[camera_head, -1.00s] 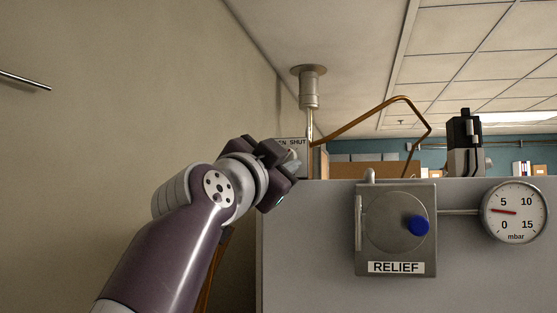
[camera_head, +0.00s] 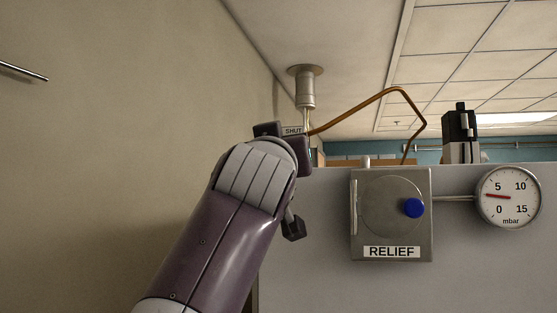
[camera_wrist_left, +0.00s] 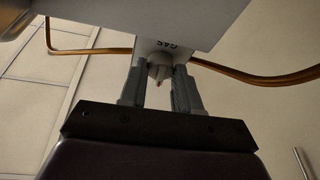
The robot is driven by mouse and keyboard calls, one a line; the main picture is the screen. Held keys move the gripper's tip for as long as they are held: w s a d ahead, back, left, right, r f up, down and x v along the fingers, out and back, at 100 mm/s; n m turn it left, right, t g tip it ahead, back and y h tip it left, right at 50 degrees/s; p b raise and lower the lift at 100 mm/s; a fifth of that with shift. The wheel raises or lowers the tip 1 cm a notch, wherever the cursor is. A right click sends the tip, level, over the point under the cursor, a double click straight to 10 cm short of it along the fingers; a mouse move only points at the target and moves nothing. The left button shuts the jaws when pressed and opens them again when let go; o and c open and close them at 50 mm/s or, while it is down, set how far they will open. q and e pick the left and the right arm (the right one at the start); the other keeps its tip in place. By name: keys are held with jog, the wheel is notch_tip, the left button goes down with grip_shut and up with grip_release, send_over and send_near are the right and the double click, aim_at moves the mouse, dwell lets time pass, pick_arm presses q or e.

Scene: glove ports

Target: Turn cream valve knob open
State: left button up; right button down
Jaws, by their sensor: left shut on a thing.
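The cream valve knob (camera_wrist_left: 158,70) shows in the left wrist view, below a block lettered GAS (camera_wrist_left: 170,48). My left gripper (camera_wrist_left: 160,80) has one finger on each side of the knob and is shut on it. In the head view my left arm hides the knob and the fingertips. A small plate reading SHUT (camera_head: 292,131) shows just above my wrist, its left part covered. My right gripper is not in view.
A grey panel (camera_head: 310,235) carries a RELIEF box (camera_head: 390,238) with a blue knob (camera_head: 413,208) and a mbar gauge (camera_head: 508,197). A copper pipe (camera_head: 365,107) bends above it. A dark device (camera_head: 460,135) shows above the panel's top edge.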

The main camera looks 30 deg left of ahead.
pick_arm(q)
jog(key=shift+d+r+n+g+y+p, duration=0.1)
jog(key=shift+n+g+y+p, duration=0.3)
jog(key=shift+n, duration=1.15)
jog(key=shift+d+r+n+g+y+p, duration=0.15)
jog(key=shift+n+g+y+p, duration=0.3)
jog(key=shift+n, duration=1.05)
jog(key=shift+a+r+n+g+y+p, duration=0.1)
jog(key=shift+n+g+y+p, duration=0.3)
jog(key=shift+n, duration=1.15)
jog(key=shift+f, duration=0.1)
jog(key=o, duration=0.8)
jog(key=shift+c, duration=0.2)
jog(key=shift+w, duration=0.1)
jog(key=shift+f, duration=0.1)
